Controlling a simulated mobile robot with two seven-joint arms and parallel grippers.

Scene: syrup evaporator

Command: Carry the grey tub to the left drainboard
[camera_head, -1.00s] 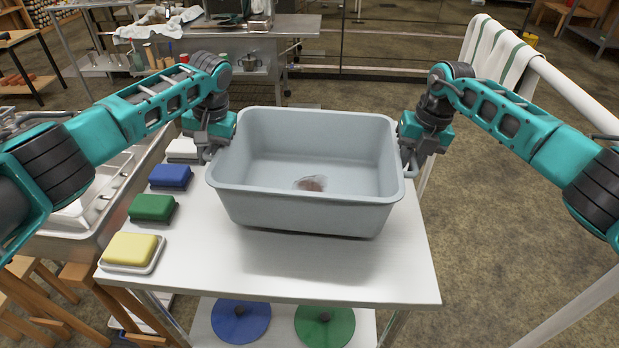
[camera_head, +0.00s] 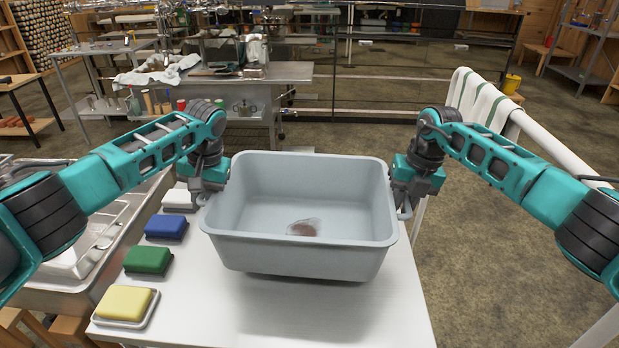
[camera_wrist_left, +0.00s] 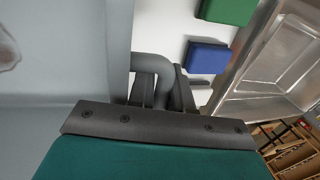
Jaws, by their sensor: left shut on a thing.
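The grey tub (camera_head: 300,258) is level over the white table (camera_head: 330,318), with a shadow under it. A dark reddish-brown patch shows on its floor. My left gripper (camera_head: 206,198) is shut on the tub's left handle; the left wrist view also shows the grey handle (camera_wrist_left: 153,64) at the fingers (camera_wrist_left: 160,92). My right gripper (camera_head: 404,207) is at the tub's right handle; its fingers are too small and covered to tell whether they are shut. A steel sink unit (camera_head: 122,212) stands left of the table; I cannot tell which part is the left drainboard.
Yellow (camera_head: 124,303), green (camera_head: 148,260), blue (camera_head: 166,227) and white (camera_head: 178,199) blocks line the table's left edge, near the tub. A white rail with striped towels (camera_head: 484,100) stands at right. A steel bench (camera_head: 235,80) is behind; floor between looks clear.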

